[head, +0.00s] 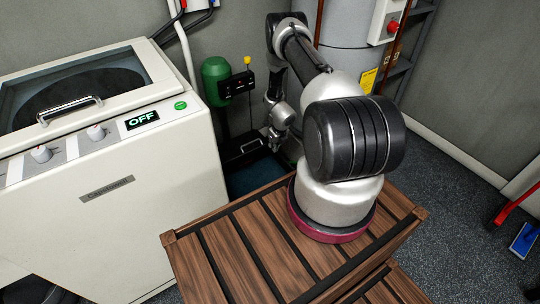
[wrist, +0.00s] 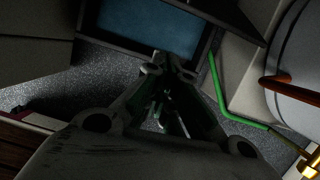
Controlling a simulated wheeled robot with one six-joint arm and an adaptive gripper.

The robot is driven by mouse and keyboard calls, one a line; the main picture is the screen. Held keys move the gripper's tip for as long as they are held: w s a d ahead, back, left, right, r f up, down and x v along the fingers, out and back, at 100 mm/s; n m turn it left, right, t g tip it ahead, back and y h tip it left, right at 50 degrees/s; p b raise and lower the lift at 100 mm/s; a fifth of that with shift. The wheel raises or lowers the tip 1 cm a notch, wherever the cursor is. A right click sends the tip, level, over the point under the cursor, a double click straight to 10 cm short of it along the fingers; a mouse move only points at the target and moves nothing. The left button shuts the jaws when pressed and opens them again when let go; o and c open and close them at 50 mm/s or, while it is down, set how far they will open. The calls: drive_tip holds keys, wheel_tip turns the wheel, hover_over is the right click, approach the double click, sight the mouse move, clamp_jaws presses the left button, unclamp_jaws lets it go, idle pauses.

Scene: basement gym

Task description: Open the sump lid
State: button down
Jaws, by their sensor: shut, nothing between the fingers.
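The sump (head: 250,180) is low on the floor between the white washer and my base, and its blue inside shows. The dark sump lid (head: 240,158), with a bar handle (head: 250,147), appears raised at the back of the opening; its exact angle is unclear. In the wrist view, the blue sump inside (wrist: 140,22) lies within a dark frame, and a dark panel, apparently the lid (wrist: 232,14), slants at its right. My gripper (head: 276,146) is just right of the handle, shut and empty. Its fingertips (wrist: 174,66) overlap the sump's near edge in the wrist view; contact is unclear.
A white top-loading washer (head: 105,220) stands close on the left. A green pump (head: 215,82) with a black box (head: 236,85) stands behind the sump. A grey tank (head: 350,65) is behind my arm.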

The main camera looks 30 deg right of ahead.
drive_tip(key=x, duration=1.1)
drive_tip(key=shift+m, duration=0.3)
drive_tip(key=shift+w+d+r, duration=0.1)
drive_tip(key=shift+w+r, duration=1.55)
drive_tip(key=shift+r, duration=0.1)
